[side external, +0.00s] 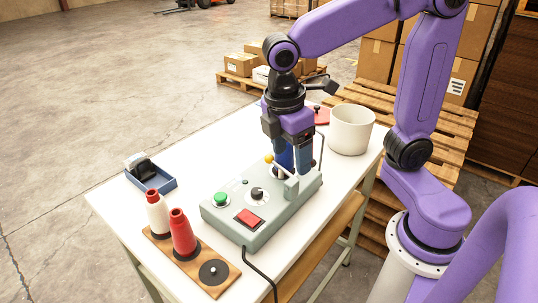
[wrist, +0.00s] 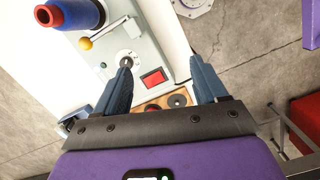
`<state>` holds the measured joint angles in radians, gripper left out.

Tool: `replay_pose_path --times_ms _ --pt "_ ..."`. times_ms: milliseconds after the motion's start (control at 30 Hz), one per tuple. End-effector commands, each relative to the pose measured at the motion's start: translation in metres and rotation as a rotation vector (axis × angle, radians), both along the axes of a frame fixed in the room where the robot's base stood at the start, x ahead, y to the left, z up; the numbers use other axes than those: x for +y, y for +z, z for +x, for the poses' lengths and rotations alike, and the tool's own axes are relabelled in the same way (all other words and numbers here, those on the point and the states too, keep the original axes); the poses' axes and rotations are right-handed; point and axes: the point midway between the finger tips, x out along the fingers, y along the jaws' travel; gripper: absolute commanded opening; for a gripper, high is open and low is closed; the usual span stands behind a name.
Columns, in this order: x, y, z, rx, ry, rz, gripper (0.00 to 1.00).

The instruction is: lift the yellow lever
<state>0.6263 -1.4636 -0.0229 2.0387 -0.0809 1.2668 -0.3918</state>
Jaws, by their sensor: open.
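The yellow lever has a yellow ball knob (wrist: 86,44) on a metal rod, seen at the upper left of the wrist view. In the side view the ball (side external: 268,158) shows at the far end of the grey control box (side external: 212,217), just left of my gripper (side external: 293,165). In the wrist view my gripper (wrist: 160,62) is open, with nothing held between its blue fingers. The lever lies outside the fingers, beyond the left one. The left fingertip overlaps a black dial knob (wrist: 126,62). The lever's base is partly hidden by my gripper in the side view.
A blue cone (wrist: 78,14) with a red top stands close to the lever. The box also carries a green button (side external: 221,199) and a red switch (side external: 248,217). Cone spools (side external: 182,234), a blue tray (side external: 152,184) and a white pot (side external: 351,130) share the table.

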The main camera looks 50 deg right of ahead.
Motion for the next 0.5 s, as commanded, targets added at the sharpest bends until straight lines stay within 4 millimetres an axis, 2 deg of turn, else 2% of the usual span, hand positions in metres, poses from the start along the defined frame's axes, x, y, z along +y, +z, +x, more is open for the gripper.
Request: replay_pose_path --times_ms 33,300,500 --pt "0.004 0.005 0.017 0.014 0.012 -0.022 0.72" --pt "0.004 0.032 0.095 0.117 0.084 -0.118 0.72" --pt "-0.006 0.046 0.137 0.205 0.119 -0.160 0.72"
